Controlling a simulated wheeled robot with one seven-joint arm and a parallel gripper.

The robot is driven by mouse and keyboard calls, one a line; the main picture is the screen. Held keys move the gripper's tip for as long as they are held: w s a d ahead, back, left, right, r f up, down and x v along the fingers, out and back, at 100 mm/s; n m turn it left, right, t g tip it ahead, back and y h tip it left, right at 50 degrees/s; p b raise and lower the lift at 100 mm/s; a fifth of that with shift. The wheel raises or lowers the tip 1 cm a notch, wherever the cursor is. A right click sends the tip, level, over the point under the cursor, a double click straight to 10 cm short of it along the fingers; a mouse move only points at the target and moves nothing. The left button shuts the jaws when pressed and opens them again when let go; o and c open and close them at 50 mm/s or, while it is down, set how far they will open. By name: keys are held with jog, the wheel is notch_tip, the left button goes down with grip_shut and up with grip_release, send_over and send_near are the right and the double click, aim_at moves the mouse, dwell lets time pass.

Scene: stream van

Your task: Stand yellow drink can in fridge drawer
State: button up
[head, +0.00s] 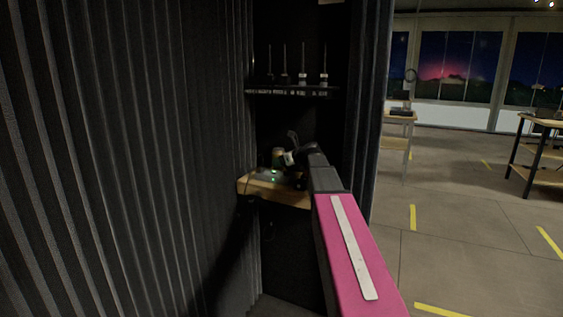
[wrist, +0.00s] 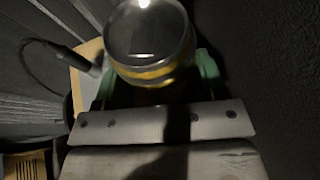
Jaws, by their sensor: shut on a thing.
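The yellow drink can (wrist: 153,72) shows in the wrist view with its grey metal lid facing the camera and a yellow band below the rim. My gripper (wrist: 155,78) has its green fingertips on both sides of the can and is shut on it. The lower part of the can is hidden. In the head view my pink arm reaches into a dark alcove, and its far end is small and dark. I cannot make out the fridge drawer in either view.
A wooden shelf (head: 283,195) in the alcove bears a small device with green lights (head: 270,176). A rack with several antennas (head: 297,91) is above. A ribbed dark wall (head: 120,160) stands close on the left. Open floor (head: 440,215) lies to the right, with tables beyond.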

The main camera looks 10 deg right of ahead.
jog(key=o, duration=0.9)
jog(key=shift+f, duration=0.1)
jog(key=shift+c, duration=0.2)
